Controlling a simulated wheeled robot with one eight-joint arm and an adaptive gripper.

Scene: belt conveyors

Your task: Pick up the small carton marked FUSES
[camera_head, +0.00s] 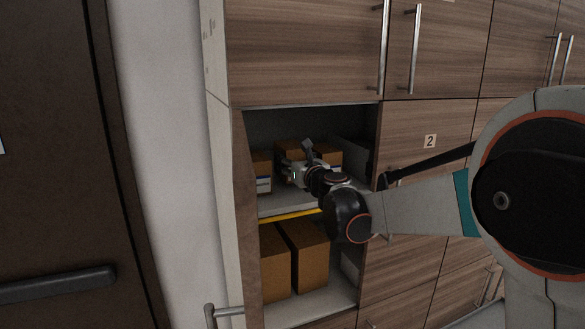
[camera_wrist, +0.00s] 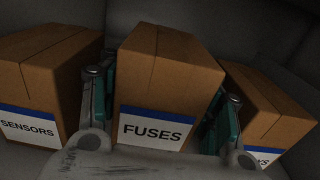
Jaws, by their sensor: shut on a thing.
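The small brown carton marked FUSES (camera_wrist: 160,85) stands in the middle of the wrist view, with its white and blue label facing me. My gripper (camera_wrist: 162,115) has one finger on each side of this carton and is shut on it. In the head view my gripper (camera_head: 292,168) reaches into the upper compartment of an open cabinet. There the carton is largely hidden behind the gripper, and its label cannot be read.
A carton marked SENSORS (camera_wrist: 40,80) stands close on the left. Another carton (camera_wrist: 268,110), its label partly hidden, stands close on the right. The shelf (camera_head: 285,205) has a yellow front edge. Tall cartons (camera_head: 305,255) stand below. The cabinet side wall (camera_head: 240,190) bounds the left.

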